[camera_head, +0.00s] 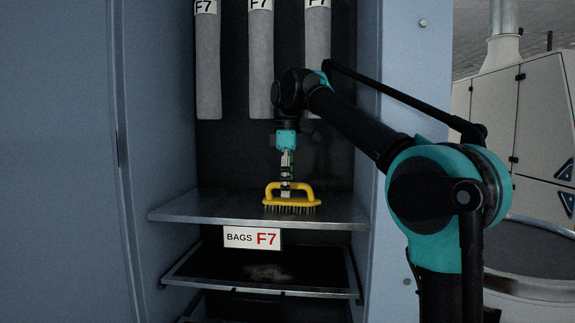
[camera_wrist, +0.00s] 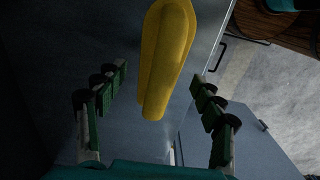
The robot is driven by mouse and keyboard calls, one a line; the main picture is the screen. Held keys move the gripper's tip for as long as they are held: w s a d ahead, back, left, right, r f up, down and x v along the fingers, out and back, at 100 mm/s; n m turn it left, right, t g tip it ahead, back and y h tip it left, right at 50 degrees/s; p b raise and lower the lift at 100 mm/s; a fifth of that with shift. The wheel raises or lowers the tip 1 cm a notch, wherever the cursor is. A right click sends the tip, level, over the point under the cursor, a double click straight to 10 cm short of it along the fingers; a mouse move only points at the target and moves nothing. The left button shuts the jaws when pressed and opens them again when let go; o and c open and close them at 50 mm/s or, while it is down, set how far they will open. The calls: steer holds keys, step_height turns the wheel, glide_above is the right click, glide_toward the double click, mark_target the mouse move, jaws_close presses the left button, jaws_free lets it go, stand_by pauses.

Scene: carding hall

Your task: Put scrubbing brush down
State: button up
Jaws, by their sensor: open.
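The scrubbing brush (camera_head: 290,207) is yellow with a raised handle and dark bristles. It stands bristles down on the grey metal shelf (camera_head: 190,211), near the shelf's front edge. My gripper (camera_head: 287,185) points straight down at the brush's handle. In the wrist view the yellow brush (camera_wrist: 168,60) lies between and beyond the two fingers of my gripper (camera_wrist: 160,95). The fingers are spread wide, with a gap to the brush on both sides. In the head view the fingertips overlap the handle, so their exact height is hard to tell.
A label reading BAGS F7 (camera_head: 252,238) hangs on the shelf's front edge. Grey filter bags (camera_head: 208,70) hang above, at the back. A lower tray (camera_head: 205,285) lies beneath. Blue cabinet walls (camera_head: 160,100) stand on both sides. The shelf is bare left of the brush.

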step_height(320, 180, up, 8)
steer(key=shift+f, duration=0.25)
steer(key=shift+r, duration=0.1)
steer(key=shift+s, duration=0.1)
